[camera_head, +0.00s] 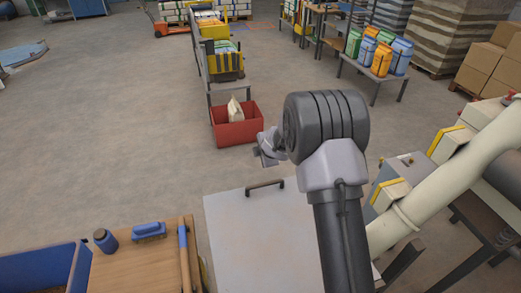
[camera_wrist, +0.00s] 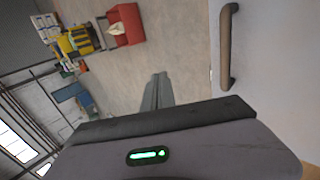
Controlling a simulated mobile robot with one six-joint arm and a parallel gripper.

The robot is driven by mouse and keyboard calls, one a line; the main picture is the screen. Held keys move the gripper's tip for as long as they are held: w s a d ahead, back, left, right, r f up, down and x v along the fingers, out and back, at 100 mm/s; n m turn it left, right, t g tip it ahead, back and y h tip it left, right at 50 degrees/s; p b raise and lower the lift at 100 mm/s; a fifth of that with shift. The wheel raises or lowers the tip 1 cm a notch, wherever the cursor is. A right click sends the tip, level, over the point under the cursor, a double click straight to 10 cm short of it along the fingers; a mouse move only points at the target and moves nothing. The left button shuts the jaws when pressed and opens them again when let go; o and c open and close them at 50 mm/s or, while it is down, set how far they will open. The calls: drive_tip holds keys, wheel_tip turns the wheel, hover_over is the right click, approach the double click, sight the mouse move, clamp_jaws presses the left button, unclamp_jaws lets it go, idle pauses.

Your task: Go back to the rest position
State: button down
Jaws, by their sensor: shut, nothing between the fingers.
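My gripper (camera_wrist: 158,80) shows in the wrist view with its two fingers together and nothing between them. In the head view my gripper (camera_head: 268,150) is partly hidden behind my dark arm, in the air over the floor side of a pale grey panel. The pale grey panel (camera_head: 255,235) has a dark bar handle (camera_head: 265,185) at its far edge. In the wrist view the handle (camera_wrist: 228,45) is right of the fingers and apart from them.
A red bin (camera_head: 236,133) with a pale sack (camera_head: 235,108) stands on the floor beyond. A wooden bench (camera_head: 140,265) with a blue bottle (camera_head: 105,240) and brush (camera_head: 149,231) is at left. Cream pipework (camera_head: 450,180) stands close at right. Open floor lies at left.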

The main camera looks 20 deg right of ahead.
drive_tip(key=s+d+r+m+h+b, duration=0.2)
drive_tip(key=s+r+m+b, duration=0.3)
drive_tip(key=r+m, duration=0.15)
drive_tip(key=s+a+r+m+g+b, duration=0.1)
drive_tip(key=s+r+m+b, duration=0.2)
drive_tip(key=s, duration=0.6)
drive_tip(key=s+a+r+m+b, duration=0.1)
drive_tip(key=s+m+b, duration=0.2)
drive_tip(key=s+m, duration=0.35)
drive_tip(key=s+a+f+m+y+b, duration=0.1)
drive_tip(key=s+a+f+m+b, duration=0.1)
drive_tip(key=s, duration=0.5)
drive_tip(key=s+a+f+m+g+y+b, duration=0.1)
drive_tip(key=s+a, duration=0.3)
drive_tip(key=s, duration=0.4)
drive_tip(key=s+a+f+m+y+b, duration=0.1)
drive_tip(key=s+a+f+m+b, duration=0.1)
drive_tip(key=s, duration=0.6)
drive_tip(key=shift+s+a+f+m+g+y+b, duration=0.15)
drive_tip(key=shift+a+f+m+g+y+b, duration=0.3)
drive_tip(key=shift+m, duration=0.45)
